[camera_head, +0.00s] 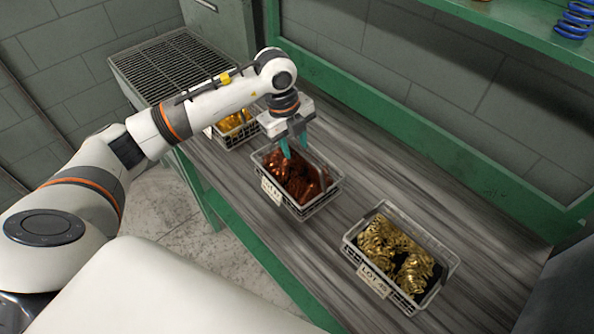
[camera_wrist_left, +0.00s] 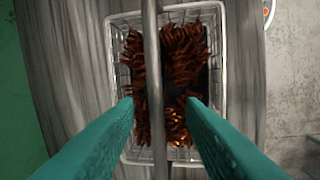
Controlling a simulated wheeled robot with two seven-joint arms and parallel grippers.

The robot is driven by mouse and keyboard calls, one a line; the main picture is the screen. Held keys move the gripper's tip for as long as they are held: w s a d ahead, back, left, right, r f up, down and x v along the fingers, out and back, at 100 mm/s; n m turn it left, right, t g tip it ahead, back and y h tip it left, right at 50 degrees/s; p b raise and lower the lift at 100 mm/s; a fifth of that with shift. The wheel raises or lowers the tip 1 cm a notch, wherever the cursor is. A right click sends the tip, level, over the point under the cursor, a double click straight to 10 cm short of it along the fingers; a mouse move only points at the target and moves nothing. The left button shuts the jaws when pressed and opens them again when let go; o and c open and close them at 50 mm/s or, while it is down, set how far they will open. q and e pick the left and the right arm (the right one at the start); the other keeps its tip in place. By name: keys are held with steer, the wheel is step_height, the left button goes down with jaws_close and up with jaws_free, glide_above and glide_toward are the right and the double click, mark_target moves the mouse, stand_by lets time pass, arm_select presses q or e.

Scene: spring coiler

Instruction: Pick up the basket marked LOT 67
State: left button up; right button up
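The middle wire basket (camera_head: 323,203) holds copper-coloured springs and has a white tag (camera_head: 271,191) on its front, whose lettering is too small to read surely. My left gripper (camera_head: 295,150) is over this basket, pointing down, with its teal fingers apart. In the left wrist view the basket (camera_wrist_left: 223,60) lies below the open fingers (camera_wrist_left: 160,103), and its grey handle bar (camera_wrist_left: 153,60) runs between them, with a gap on each side. My right gripper is not in view.
A basket of brass-coloured springs (camera_head: 350,256), tagged what looks like LOT 45, stands at the right. Another basket with golden springs (camera_head: 232,122) is partly behind my arm. The grey bench (camera_head: 440,190) is clear between baskets. A green shelf (camera_head: 520,35) overhangs the back.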

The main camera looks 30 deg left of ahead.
mark_target(297, 165)
arm_select(q)
steer(key=f, duration=0.2)
steer(key=d+f+p, duration=0.1)
steer(key=f, duration=0.1)
steer(key=shift+w, duration=0.25)
jaws_close()
steer(key=shift+r, duration=0.15)
stand_by(1.0)
